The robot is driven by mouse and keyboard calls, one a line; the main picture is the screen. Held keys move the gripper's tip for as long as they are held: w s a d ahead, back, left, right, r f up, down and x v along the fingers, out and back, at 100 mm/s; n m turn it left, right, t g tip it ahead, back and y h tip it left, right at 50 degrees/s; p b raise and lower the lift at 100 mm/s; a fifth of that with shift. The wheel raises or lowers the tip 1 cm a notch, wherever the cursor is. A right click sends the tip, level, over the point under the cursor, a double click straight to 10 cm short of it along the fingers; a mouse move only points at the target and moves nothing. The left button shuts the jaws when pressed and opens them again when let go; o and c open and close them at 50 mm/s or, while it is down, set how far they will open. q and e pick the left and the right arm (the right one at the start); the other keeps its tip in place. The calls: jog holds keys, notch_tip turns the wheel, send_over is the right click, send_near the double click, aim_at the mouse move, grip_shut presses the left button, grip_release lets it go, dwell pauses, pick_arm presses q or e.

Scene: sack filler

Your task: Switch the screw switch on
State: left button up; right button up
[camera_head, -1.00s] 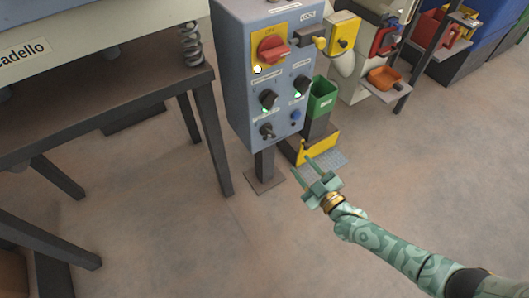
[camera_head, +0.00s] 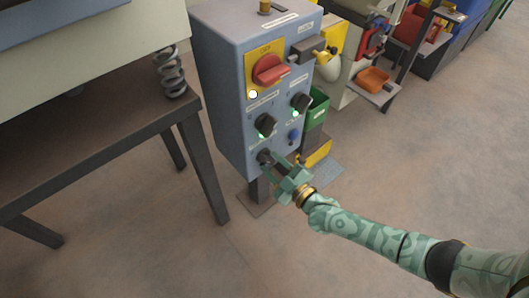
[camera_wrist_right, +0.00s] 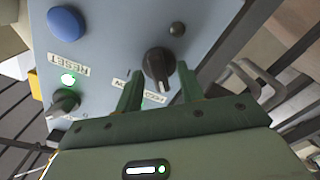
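A blue-grey control box (camera_head: 222,85) carries several rotary knobs. The low-left black knob (camera_head: 264,156) has my right gripper (camera_head: 272,163) at it. In the wrist view this knob (camera_wrist_right: 158,66) stands between the tips of my right gripper (camera_wrist_right: 158,85), which is open with one finger on each side. I cannot tell whether the fingers touch it. Its small lamp (camera_wrist_right: 177,28) is dark. Its label is partly hidden by a finger, so I cannot read whether it names the screw. My left gripper is not in view.
Two other black knobs, upper left (camera_head: 265,123) and right (camera_head: 301,101), have lit green lamps. A blue button (camera_head: 293,135) sits to the right of the low knob. A red rotary switch (camera_head: 270,69) is higher up. A dark-legged table (camera_head: 100,135) stands at left; the floor in front is clear.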

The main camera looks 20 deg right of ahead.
jog(key=shift+w+a, duration=0.2)
jog(key=shift+w, duration=0.3)
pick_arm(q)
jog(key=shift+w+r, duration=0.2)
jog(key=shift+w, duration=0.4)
pick_arm(e)
jog(key=shift+r, duration=0.1)
grip_shut()
